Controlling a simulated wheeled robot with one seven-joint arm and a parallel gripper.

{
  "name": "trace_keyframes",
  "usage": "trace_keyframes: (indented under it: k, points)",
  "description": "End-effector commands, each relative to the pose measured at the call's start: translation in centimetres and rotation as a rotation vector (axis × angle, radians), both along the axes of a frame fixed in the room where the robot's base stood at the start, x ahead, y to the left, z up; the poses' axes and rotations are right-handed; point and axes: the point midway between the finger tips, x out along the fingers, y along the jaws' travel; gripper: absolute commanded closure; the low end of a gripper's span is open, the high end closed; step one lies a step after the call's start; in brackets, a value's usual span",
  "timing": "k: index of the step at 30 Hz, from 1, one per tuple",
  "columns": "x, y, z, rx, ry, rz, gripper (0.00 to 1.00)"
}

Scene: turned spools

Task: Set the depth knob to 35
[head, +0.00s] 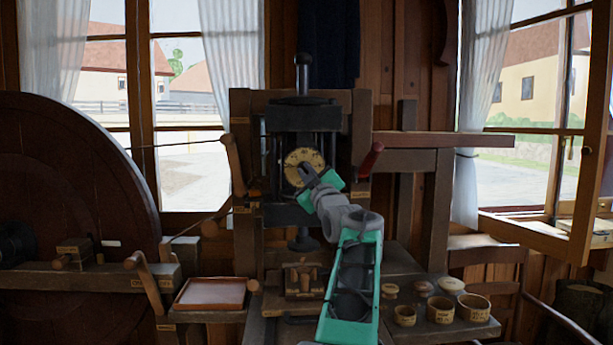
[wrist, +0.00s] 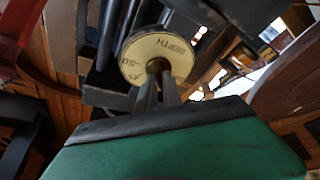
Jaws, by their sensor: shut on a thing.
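The depth knob's round brass-coloured dial (head: 303,165) is on the front of the dark machine head, in the middle of the head view. In the wrist view the dial (wrist: 158,57) faces me, with "DEPTH" and "50" readable and tilted in the picture. My gripper (head: 311,177) reaches up to the dial from the lower right. In the wrist view my gripper (wrist: 157,72) is shut on the small dark knob (wrist: 157,65) at the dial's centre. The fingers hide most of the knob. I cannot tell which number the dial is set to.
A large dark wheel (head: 70,185) stands at the left. A red-handled lever (head: 371,158) is right of the dial and a wooden lever (head: 233,165) is left of it. A reddish tray (head: 211,293) and several small cups, one at the right (head: 473,307), stand lower down.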

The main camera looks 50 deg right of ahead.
Motion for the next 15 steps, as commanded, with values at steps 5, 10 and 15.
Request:
trace_keyframes:
  k: [5,10,15]
  points:
    - [-0.05,-0.03,0.10,-0.003,0.001,-0.002,1.00]
    - [-0.05,-0.04,0.11,-0.002,0.000,-0.001,1.00]
    - [-0.04,-0.03,0.08,-0.002,0.000,-0.001,0.76]
